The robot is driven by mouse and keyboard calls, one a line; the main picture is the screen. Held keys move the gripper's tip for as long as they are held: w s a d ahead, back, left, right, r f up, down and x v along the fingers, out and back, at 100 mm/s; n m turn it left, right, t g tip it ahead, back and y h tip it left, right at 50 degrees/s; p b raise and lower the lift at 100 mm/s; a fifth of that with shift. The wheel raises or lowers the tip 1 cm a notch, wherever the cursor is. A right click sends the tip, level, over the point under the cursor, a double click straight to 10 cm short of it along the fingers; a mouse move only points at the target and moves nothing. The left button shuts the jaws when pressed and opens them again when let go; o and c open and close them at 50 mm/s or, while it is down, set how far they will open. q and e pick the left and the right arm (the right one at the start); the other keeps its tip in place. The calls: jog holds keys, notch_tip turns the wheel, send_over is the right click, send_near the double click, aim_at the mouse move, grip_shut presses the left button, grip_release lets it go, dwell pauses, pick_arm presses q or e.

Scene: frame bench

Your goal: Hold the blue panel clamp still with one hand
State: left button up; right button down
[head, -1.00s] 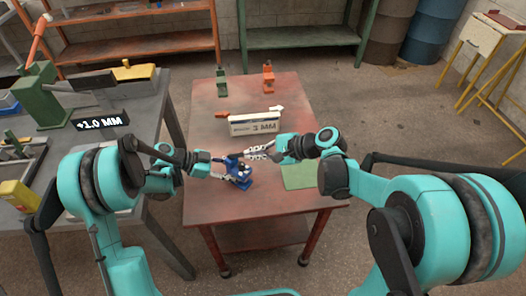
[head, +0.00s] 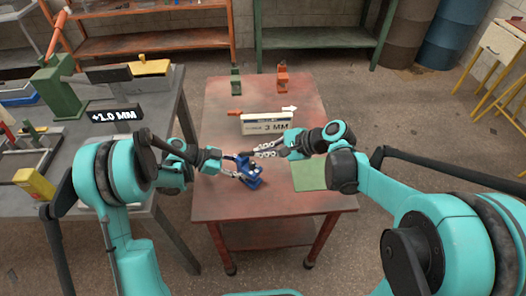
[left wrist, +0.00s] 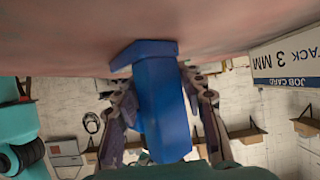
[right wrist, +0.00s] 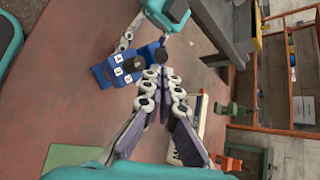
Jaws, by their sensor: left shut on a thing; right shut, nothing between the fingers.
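The blue panel clamp (head: 248,172) stands on the red table (head: 270,206), left of the middle of its front half. My left gripper (head: 232,167) is shut on the clamp from the left. In the left wrist view the clamp's blue body (left wrist: 162,95) sits between the two fingers. In the right wrist view the clamp (right wrist: 122,66) shows a dark knob and small pale marked faces on top. My right gripper (head: 258,153) is shut and empty, its fingertips just behind and to the right of the clamp. Whether they touch it I cannot tell.
A white job card block (head: 267,124) reading 3 MM stands behind the grippers. A green clamp (head: 235,82) and an orange clamp (head: 283,78) stand at the table's back. A green mat (head: 309,174) lies right. A grey bench (head: 167,100) with a +1.0 MM sign adjoins left.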

jog(key=shift+w+a+r+g+h, duration=0.25)
jog(key=shift+r+g+h, duration=0.2)
jog(key=shift+h, duration=0.15)
jog(key=shift+w+a+r+g+h, duration=0.35)
jog(key=shift+a+r+g+h, duration=0.2)
jog(key=shift+g+h, duration=0.3)
jog(key=w+a+g+h, duration=0.1)
jog(key=w+a+r+m+g+h, duration=0.1)
jog(key=h, duration=0.1)
jog(key=shift+r, duration=0.45)
jog(key=shift+r, duration=0.6)
jog(key=shift+d, duration=0.1)
